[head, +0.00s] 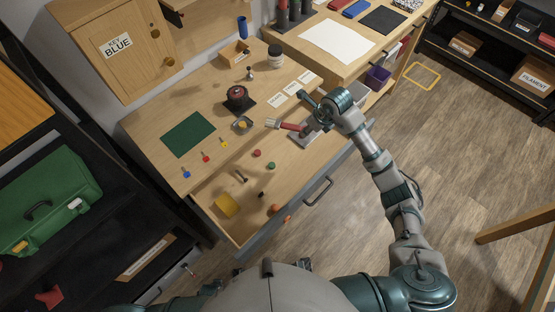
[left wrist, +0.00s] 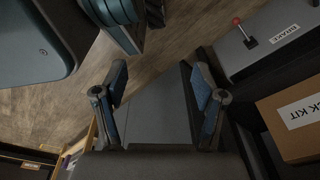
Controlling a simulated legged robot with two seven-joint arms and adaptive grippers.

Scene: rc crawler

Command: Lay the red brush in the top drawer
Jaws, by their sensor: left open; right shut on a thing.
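The red brush (head: 289,126) has a red handle and a pale bristle end that points left. My right gripper (head: 307,128) is shut on its handle, above the right part of the desk near the front edge. The top drawer (head: 228,188) is pulled open in front of the desk, left of and nearer to me than the brush. In the drawer lie a yellow block (head: 227,205), an orange round piece (head: 275,208) and several small parts. My left gripper (left wrist: 158,90) is open in the left wrist view, with nothing seen held between its fingers.
A green mat (head: 188,134), a dark round device (head: 237,97) and small coloured keys stand on the desk left of the brush. The drawer's middle has bare room. The left wrist view shows a red-knobbed lever (left wrist: 237,21) and a labelled cardboard box (left wrist: 294,120).

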